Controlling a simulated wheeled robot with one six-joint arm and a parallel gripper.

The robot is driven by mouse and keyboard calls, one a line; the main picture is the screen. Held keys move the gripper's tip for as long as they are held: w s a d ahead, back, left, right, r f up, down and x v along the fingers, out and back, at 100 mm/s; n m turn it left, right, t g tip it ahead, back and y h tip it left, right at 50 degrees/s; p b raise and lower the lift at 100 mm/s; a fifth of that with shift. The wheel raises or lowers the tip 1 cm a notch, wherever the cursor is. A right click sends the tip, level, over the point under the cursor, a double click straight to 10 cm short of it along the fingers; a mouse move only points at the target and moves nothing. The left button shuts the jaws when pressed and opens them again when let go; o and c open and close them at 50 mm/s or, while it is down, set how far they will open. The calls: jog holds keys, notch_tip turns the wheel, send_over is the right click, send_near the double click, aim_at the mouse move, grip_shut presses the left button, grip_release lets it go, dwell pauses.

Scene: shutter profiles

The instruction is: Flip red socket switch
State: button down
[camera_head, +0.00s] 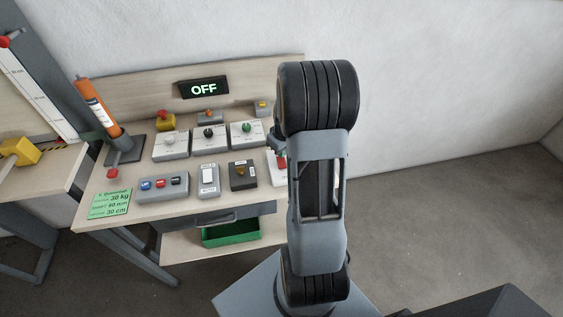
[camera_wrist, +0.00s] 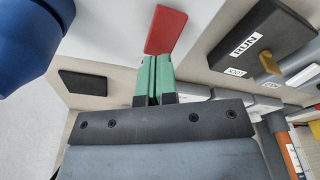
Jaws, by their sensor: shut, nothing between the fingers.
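The red switch (camera_wrist: 165,31) is a flat red rocker on a white socket panel (camera_wrist: 118,22) in the wrist view. My gripper (camera_wrist: 154,58) has its two green fingers together, with nothing between them. The fingertips are right at the near edge of the red switch; I cannot tell whether they touch it. In the head view the red switch (camera_head: 282,163) shows only as a sliver at the right end of the bench's front row, and my arm hides the rest of it.
A dark box with a RUN label and brass key switch (camera_wrist: 265,58) is close to the right. In the head view the bench (camera_head: 128,211) holds several control boxes, a display reading OFF (camera_head: 203,88) and an orange cylinder (camera_head: 97,105). A green tray (camera_head: 231,236) is below.

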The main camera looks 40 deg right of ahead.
jog(key=shift+f+b, duration=0.8)
jog(key=shift+f, duration=0.1)
jog(key=shift+r, duration=0.1)
dwell(0.4)
jog(key=shift+r+p, duration=2.35)
jog(key=shift+r, duration=1.1)
